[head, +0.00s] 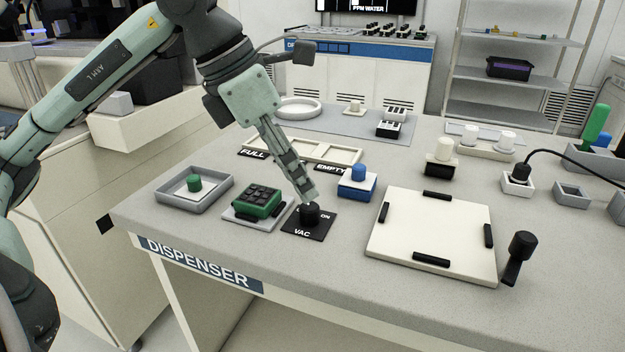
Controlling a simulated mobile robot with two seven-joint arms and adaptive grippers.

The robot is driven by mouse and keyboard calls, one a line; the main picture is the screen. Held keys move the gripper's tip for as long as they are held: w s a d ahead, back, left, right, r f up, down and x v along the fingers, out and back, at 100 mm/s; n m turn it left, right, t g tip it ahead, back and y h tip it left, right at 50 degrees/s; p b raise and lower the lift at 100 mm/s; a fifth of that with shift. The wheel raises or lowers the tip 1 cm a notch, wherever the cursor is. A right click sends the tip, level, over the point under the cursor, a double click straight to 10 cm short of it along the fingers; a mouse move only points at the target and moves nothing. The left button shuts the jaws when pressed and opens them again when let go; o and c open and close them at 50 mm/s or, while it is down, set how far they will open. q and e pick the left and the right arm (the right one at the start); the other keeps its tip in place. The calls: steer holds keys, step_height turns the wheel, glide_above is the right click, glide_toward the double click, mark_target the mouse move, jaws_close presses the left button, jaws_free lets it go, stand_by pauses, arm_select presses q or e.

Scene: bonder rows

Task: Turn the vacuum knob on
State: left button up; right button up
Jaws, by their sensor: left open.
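The vacuum knob (310,214) is a small black cylinder on a black plate (302,232) marked "VAC", with "ON" showing at its right. The plate lies on the grey dispenser table. My left gripper (307,196) reaches down from the upper left, with its fingertips right at the top of the knob. The fingers overlap in this view, and I cannot tell whether they touch the knob. The gripper hides part of the plate's lettering. Which way the knob points is not clear. My right gripper is not in view.
A green and black block (257,202) sits on a pad just left of the plate. A blue button box (357,188) stands close behind on the right. A white board (433,240) with black clips lies to the right. Bare table lies in front.

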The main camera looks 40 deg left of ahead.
mark_target(307, 206)
arm_select(q)
steer(key=shift+w+a+f+y, duration=0.2)
steer(key=shift+a+f, duration=0.1)
steer(key=shift+f, duration=0.25)
steer(key=shift+w+a+f+y, duration=0.1)
steer(key=shift+w+a+f, duration=0.15)
steer(key=shift+f, duration=0.3)
steer(key=x, duration=0.3)
steer(key=shift+w+f, duration=0.15)
steer(key=shift+f, duration=0.15)
steer(key=shift+w+d+f, duration=0.2)
steer(key=shift+w+f, duration=0.05)
steer(key=shift+f, duration=0.35)
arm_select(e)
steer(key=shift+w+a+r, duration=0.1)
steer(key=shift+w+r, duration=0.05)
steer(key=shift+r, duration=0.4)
arm_select(q)
steer(key=c, duration=0.4)
jaws_close()
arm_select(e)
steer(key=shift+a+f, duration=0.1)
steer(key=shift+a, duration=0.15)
